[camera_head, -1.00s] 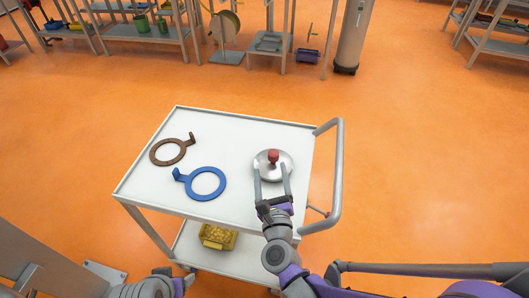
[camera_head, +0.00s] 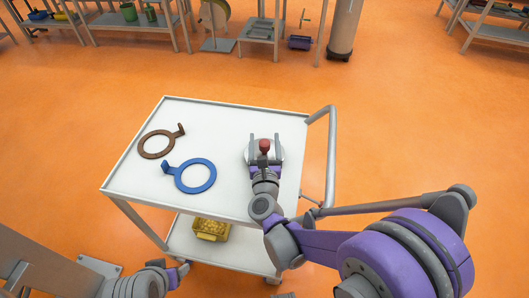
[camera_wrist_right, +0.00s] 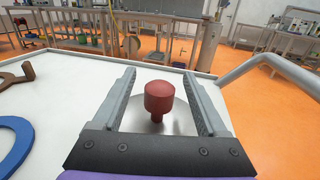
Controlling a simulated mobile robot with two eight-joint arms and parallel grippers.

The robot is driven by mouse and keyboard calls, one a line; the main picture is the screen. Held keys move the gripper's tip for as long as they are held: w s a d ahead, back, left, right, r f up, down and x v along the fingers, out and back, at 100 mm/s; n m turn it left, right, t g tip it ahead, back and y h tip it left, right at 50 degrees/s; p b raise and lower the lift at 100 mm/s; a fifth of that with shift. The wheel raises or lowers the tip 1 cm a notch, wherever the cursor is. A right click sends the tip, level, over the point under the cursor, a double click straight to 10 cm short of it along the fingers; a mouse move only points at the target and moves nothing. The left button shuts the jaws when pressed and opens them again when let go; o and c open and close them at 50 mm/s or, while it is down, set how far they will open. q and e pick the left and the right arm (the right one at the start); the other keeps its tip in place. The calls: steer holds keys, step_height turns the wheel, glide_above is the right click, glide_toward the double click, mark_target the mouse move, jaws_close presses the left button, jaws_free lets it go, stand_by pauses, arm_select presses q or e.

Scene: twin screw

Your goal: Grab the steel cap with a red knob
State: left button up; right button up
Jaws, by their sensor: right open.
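The steel cap (camera_head: 248,158) with its red knob (camera_head: 264,146) sits on the white top of the cart. In the right wrist view the red knob (camera_wrist_right: 159,97) stands upright above the shiny cap (camera_wrist_right: 178,126). My right gripper (camera_head: 264,148) is open, with one finger on each side of the knob and visible gaps to it. Its fingers also show in the right wrist view (camera_wrist_right: 160,88), and they hide part of the cap. My left arm shows at the lower left of the head view, but its fingers cannot be made out.
A blue ring (camera_head: 207,185) with a tab and a brown ring (camera_head: 146,151) with a peg lie left of the cap on the cart (camera_head: 222,114). The cart's grey handle (camera_head: 331,160) rises at the right. A yellow bin (camera_head: 211,230) sits on the lower shelf.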

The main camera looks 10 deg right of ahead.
steer(key=shift+w+d, duration=0.25)
steer(key=shift+w, duration=1)
jaws_close()
